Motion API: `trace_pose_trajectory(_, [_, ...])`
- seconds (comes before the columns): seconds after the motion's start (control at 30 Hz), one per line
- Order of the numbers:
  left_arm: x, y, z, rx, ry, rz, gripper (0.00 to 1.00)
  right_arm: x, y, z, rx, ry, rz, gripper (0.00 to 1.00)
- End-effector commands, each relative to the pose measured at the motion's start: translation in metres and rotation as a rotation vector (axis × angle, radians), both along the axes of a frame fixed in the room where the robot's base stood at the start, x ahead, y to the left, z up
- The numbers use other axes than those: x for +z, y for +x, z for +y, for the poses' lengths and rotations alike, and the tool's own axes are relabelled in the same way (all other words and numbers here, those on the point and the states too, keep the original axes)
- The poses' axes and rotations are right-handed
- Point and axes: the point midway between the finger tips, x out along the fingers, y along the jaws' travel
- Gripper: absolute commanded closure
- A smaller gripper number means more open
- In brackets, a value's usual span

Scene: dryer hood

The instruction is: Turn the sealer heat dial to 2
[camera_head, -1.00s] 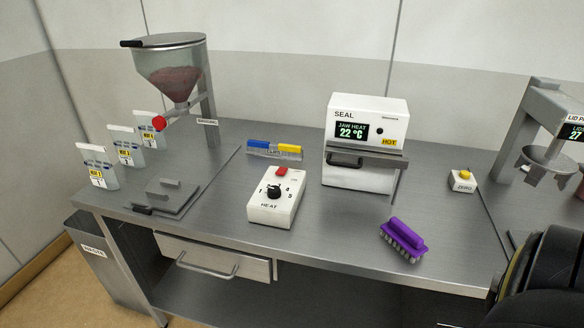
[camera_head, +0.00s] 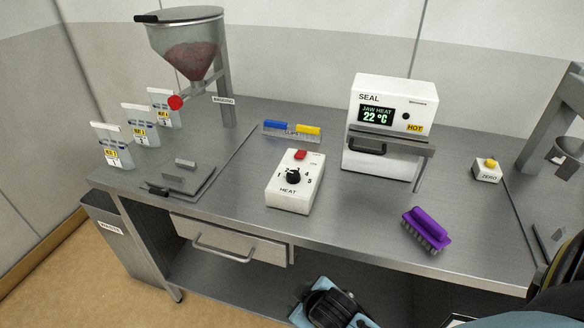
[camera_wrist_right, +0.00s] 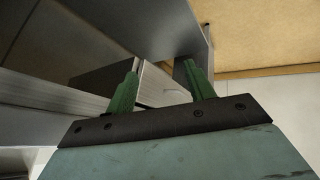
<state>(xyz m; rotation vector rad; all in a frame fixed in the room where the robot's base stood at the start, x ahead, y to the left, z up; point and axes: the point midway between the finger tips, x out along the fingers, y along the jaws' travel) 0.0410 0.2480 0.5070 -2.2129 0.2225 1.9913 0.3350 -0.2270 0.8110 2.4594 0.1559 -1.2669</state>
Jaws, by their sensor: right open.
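The sealer heat control is a small white box (camera_head: 290,194) on the bench, marked HEAT. Its black round dial (camera_head: 292,177) sits among printed numbers, with a red button or switch (camera_head: 300,155) behind it. The dial's pointer is too small to read surely. The white sealer (camera_head: 392,112) stands behind to the right, its screen reading JAW HEAT 22 °C. In the right wrist view, my right gripper (camera_wrist_right: 160,85) is open and empty, its green fingers apart, below or beside metal bench parts, away from the dial. My left gripper is not in view.
A purple brush (camera_head: 427,229) lies to the right of the box. The hopper (camera_head: 190,45) and grey plate (camera_head: 181,178) are to the left. A drawer (camera_head: 230,240) is below.

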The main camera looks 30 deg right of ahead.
Motion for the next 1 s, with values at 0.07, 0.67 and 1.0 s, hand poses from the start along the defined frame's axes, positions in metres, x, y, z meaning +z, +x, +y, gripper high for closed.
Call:
trace_pose_trajectory(0.07, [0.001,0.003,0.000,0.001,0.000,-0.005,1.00,0.031,0.009,0.000,0.003,-0.012,-0.050,0.47])
trace_pose_trajectory(0.67, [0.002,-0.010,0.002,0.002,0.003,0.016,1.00,0.276,0.159,0.041,0.388,-0.504,-0.962,0.47])
trace_pose_trajectory(1.0, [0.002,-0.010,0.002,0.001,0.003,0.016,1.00,0.359,0.196,0.153,1.124,-1.125,-1.562,0.47])
